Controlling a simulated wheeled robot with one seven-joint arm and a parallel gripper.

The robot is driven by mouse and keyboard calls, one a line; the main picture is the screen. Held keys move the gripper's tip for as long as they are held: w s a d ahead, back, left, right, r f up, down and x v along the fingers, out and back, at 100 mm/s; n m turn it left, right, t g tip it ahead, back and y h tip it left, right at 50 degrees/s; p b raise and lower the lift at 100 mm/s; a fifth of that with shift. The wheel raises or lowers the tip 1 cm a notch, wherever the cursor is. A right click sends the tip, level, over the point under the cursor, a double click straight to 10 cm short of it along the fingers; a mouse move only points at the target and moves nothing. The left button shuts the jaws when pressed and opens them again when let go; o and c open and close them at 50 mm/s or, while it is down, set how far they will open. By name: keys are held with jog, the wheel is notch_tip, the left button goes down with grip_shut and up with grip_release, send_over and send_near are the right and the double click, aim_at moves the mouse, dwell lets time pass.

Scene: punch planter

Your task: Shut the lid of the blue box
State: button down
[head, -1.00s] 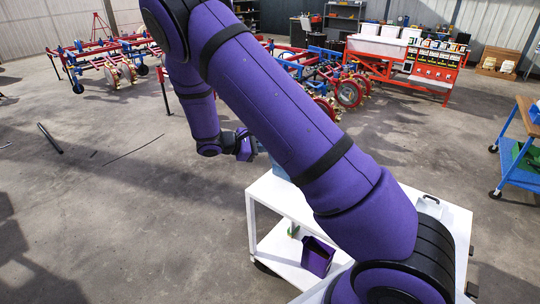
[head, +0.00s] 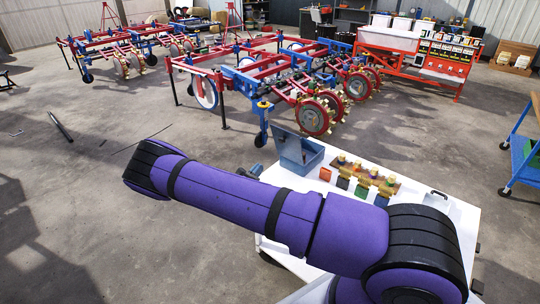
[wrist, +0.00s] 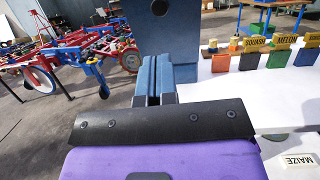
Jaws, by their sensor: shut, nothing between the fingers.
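The blue box (head: 312,161) stands on the far left part of the white cart top. Its lid (head: 290,146) is open and stands up steeply. In the wrist view the lid (wrist: 171,28) rises straight ahead, with a small dark hole near its top. My gripper (wrist: 155,78) is shut and empty, its fingers side by side in front of the lid's lower part. I cannot tell whether they touch the box.
To the right of the box, a wooden rack (head: 366,173) holds several labelled coloured blocks, with more blocks in front. A MAIZE label (wrist: 299,160) lies at the lower right of the wrist view. Red and blue farm machines (head: 290,85) stand behind the cart (head: 450,215).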

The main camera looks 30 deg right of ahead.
aim_at(281, 141)
jog(key=x, duration=1.3)
jog(key=shift+d+r, duration=0.1)
jog(key=shift+d, duration=0.2)
